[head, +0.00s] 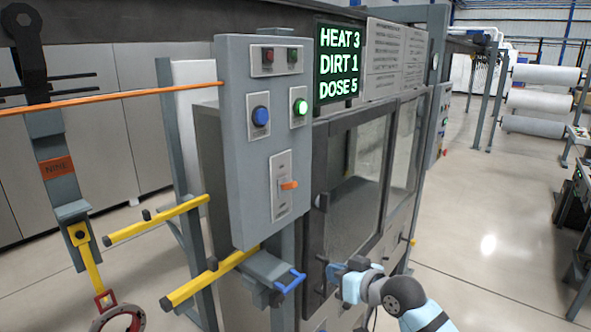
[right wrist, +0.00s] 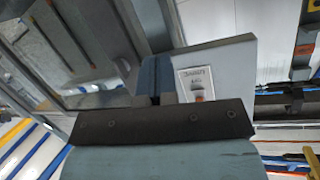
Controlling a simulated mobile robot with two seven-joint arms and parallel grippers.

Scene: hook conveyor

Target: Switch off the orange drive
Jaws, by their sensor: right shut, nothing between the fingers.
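The orange drive switch is an orange lever (head: 289,185) on a pale plate, low on the grey control panel (head: 240,190) in the head view. The lever sticks out to the right; whether it is on or off I cannot tell. Its plate (right wrist: 188,75) also shows in the right wrist view, right of my fingers, with the lever partly hidden by my gripper body. My right gripper (head: 334,272) is shut and empty, below and to the right of the switch and apart from it. My left gripper is not in view.
The panel also has a blue button (head: 260,115), a lit green button (head: 300,106) and two small lamps above. A sign (head: 340,62) reads HEAT 3, DIRT 1, DOSE 5. A hook (head: 92,255) hangs left.

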